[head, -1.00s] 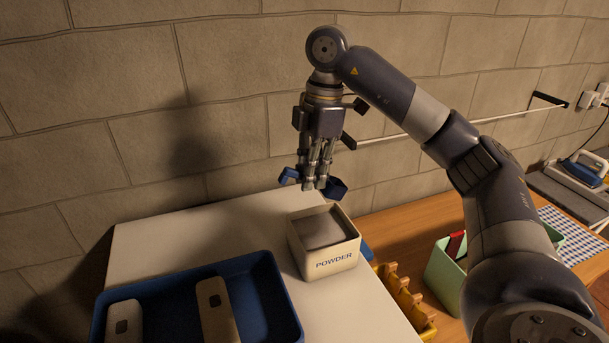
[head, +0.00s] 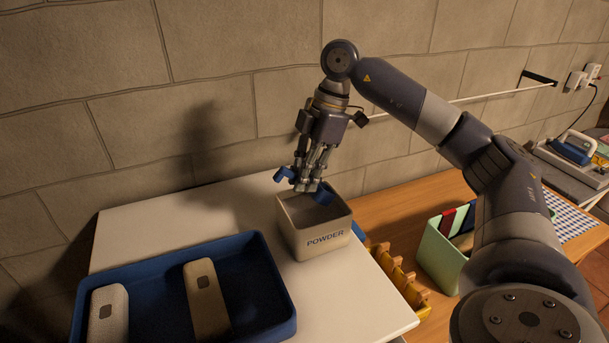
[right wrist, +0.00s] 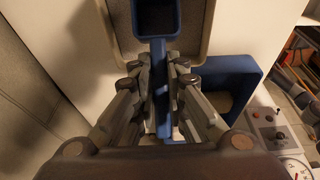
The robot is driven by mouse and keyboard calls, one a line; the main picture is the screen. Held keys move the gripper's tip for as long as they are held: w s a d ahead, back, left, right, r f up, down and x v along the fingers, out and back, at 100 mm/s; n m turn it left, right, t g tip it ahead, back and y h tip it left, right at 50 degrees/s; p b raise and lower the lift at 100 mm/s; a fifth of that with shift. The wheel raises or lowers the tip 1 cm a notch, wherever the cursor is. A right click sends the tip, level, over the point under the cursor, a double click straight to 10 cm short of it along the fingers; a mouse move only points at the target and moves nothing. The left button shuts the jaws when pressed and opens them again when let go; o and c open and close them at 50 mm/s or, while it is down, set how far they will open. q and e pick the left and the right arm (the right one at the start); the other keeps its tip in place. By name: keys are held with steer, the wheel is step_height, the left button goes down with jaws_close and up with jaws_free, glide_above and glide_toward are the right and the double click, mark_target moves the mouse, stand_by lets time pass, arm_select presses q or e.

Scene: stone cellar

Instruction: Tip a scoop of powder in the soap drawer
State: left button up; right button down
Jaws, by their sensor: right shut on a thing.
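My right gripper (head: 308,186) is shut on a blue scoop (head: 323,197) just over the back left of the cream box marked POWDER (head: 320,245). In the right wrist view, the scoop's handle (right wrist: 160,85) is between the fingers and its dark bowl (right wrist: 157,18) lies over the box, whose rim (right wrist: 207,35) shows around it. I cannot tell whether powder is in the bowl. The box stands upright and open on a white top (head: 170,220), with greyish powder inside. I cannot make out a soap drawer. My left gripper is not in view.
A blue tray (head: 268,262) with two long pale objects lies left of the box. A yellow rack (head: 395,275) and a green bin (head: 440,255) are to the right. A stone wall (head: 230,120) is close behind. A panel with knobs (right wrist: 268,118) shows in the wrist view.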

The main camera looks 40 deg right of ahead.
steer(key=shift+f+b, duration=1.35)
steer(key=shift+f, duration=1.4)
steer(key=shift+r, duration=0.1)
steer(key=shift+g+h, duration=0.4)
steer(key=shift+h, duration=0.5)
steer(key=r+p, duration=0.1)
steer(key=r, duration=0.1)
steer(key=r+p, duration=0.2)
steer(key=a+r+p, duration=0.1)
steer(key=r+p, duration=0.1)
steer(key=shift+w+r, duration=0.1)
steer(key=shift+w, duration=0.05)
steer(key=shift+d, duration=0.1)
